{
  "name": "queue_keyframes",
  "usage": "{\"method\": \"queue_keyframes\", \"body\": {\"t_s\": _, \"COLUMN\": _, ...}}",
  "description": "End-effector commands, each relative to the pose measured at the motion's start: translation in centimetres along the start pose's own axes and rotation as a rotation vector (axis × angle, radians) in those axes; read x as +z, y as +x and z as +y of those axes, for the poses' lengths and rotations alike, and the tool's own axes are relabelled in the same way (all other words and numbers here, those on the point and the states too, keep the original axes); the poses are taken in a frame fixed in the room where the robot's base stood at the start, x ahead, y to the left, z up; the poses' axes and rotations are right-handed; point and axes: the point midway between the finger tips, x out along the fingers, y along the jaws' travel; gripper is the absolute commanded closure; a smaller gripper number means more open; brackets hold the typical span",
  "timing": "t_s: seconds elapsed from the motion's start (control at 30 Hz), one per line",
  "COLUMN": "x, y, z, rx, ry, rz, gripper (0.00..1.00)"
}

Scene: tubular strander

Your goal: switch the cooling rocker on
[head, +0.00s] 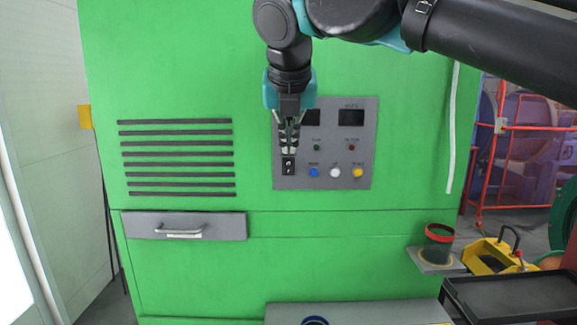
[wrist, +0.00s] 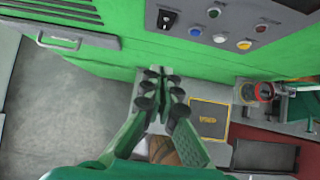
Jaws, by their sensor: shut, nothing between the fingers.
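The cooling rocker appears to be the small black switch with white marks (head: 288,166) at the lower left of the grey control panel (head: 365,145); its label is not readable. It also shows in the wrist view (wrist: 166,19), at the top. I cannot tell which way it is tipped. My gripper (head: 289,150) points down in front of the panel, its tips just above the rocker in the head view. In the wrist view the gripper's fingers (wrist: 161,78) are together and empty, below the rocker in the picture and apart from it.
Blue (head: 313,172), white (head: 335,173) and yellow (head: 357,172) buttons sit right of the rocker. Dark displays and small green and red lamps are above. A drawer (head: 225,226) with a handle is lower left. A red-rimmed cup (head: 440,233) stands on a small shelf at right.

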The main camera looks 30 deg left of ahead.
Motion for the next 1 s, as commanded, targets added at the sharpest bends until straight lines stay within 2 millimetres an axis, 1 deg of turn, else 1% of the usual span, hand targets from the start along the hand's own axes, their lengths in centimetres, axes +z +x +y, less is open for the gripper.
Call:
{"method": "queue_keyframes", "body": {"t_s": 0.23, "x": 0.0, "y": 0.1, "z": 0.0, "rx": 0.000, "ry": 0.001, "rz": 0.000, "gripper": 1.00}}
{"method": "queue_keyframes", "body": {"t_s": 0.37, "x": 0.1, "y": 1.1, "z": 0.0, "rx": -0.001, "ry": 0.002, "rz": 0.000, "gripper": 1.00}}
{"method": "queue_keyframes", "body": {"t_s": 0.47, "x": 0.1, "y": 2.5, "z": 0.0, "rx": -0.001, "ry": 0.003, "rz": 0.000, "gripper": 1.00}}
{"method": "queue_keyframes", "body": {"t_s": 0.8, "x": 0.0, "y": 9.2, "z": 0.0, "rx": -0.001, "ry": 0.003, "rz": 0.000, "gripper": 1.00}}
{"method": "queue_keyframes", "body": {"t_s": 0.87, "x": 0.0, "y": 10.3, "z": -0.1, "rx": -0.001, "ry": 0.002, "rz": 0.000, "gripper": 1.00}}
{"method": "queue_keyframes", "body": {"t_s": 1.0, "x": 1.6, "y": 11.7, "z": -0.1, "rx": -0.002, "ry": 0.003, "rz": 0.000, "gripper": 1.00}}
